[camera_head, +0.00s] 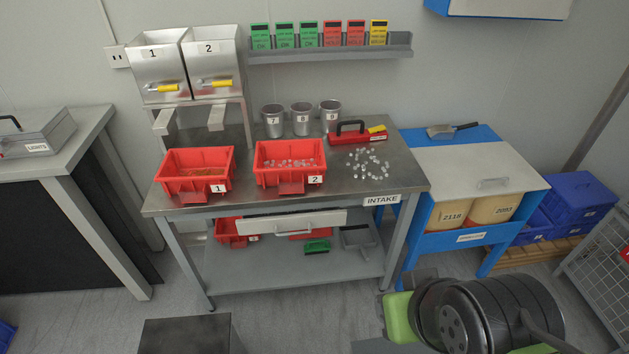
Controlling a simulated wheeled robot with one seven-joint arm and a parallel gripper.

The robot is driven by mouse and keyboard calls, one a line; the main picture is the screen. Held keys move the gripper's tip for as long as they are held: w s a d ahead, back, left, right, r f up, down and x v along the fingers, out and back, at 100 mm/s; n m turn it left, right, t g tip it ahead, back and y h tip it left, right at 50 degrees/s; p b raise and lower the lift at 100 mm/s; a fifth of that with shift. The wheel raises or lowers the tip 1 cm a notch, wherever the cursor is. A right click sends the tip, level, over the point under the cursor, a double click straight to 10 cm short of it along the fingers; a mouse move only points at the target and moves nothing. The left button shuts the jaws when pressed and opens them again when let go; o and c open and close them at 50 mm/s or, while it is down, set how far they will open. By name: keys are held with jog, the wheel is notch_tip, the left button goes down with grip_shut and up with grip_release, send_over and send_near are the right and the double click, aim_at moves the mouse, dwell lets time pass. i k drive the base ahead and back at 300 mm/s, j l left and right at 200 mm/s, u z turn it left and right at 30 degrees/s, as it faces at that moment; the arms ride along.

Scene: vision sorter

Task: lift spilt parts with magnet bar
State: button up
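The magnet bar (345,139) looks like a red block with a black handle and a yellow end piece. It lies near the back right of the steel intake table (335,190). The spilt parts (368,164) are several small silvery pieces scattered loose on the table top just in front of the bar. The bar stands apart from most of them. Red bin 2 (272,178) left of the spill holds similar silvery parts. Red bin 1 (180,184) farther left holds brownish contents. My gripper is not in view.
Metal cups 7 (273,124), 8 (301,122) and 9 (330,119) stand behind bin 2. Two steel hoppers (190,65) rise at the back left. A drawer (292,222) sits under the tabletop. A blue stand (470,165) adjoins on the right.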

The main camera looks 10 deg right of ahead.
aim_at(339, 136)
jog(key=i+l+u, duration=0.45)
jog(key=i+l, duration=0.15)
jog(key=i+l+u, duration=0.4)
jog(key=i+l, duration=0.25)
jog(key=l, duration=0.15)
